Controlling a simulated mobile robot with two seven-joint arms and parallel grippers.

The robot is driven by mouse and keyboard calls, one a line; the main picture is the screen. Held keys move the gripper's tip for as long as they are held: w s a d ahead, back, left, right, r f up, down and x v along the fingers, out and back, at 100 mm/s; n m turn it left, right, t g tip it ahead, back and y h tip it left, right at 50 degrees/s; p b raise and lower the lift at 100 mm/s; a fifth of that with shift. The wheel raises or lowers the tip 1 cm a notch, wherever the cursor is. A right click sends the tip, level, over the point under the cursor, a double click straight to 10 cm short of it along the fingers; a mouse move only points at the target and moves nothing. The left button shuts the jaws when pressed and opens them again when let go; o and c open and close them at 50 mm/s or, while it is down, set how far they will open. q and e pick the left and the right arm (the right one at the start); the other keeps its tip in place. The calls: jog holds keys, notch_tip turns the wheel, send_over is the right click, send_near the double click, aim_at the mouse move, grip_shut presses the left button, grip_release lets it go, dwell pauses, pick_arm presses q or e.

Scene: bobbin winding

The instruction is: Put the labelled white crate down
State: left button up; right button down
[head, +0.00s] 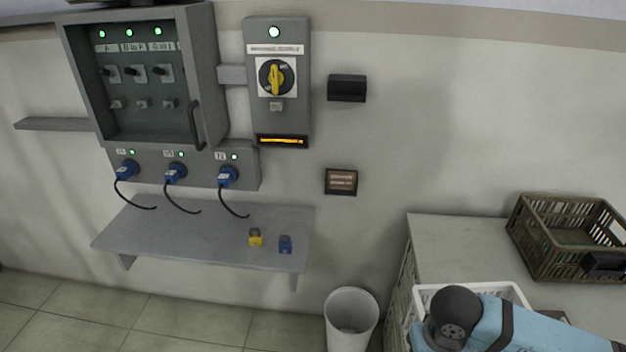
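A white crate (512,291) shows at the bottom right, at the near part of the pale counter. Only part of its rim and inside shows; a blue arm of mine with a dark round joint covers much of it. No label can be made out on it. I cannot tell whether it rests on the counter or is held above it. Neither gripper's fingers can be made out.
A brown slatted crate (541,256) stands on the right of the counter (455,245), with a black block at its front. The counter behind the white crate is clear. A white bin (351,312) stands left. A wall shelf (185,232) holds yellow and blue padlocks.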

pick_arm(q)
jog(key=shift+w+a, duration=0.1)
jog(key=shift+a, duration=0.5)
pick_arm(e)
jog(key=shift+s+a, duration=0.35)
jog(key=shift+a, duration=0.3)
pick_arm(q)
jog(key=shift+d, duration=0.1)
pick_arm(e)
jog(key=shift+w+d+r, duration=0.1)
jog(key=shift+d, duration=0.05)
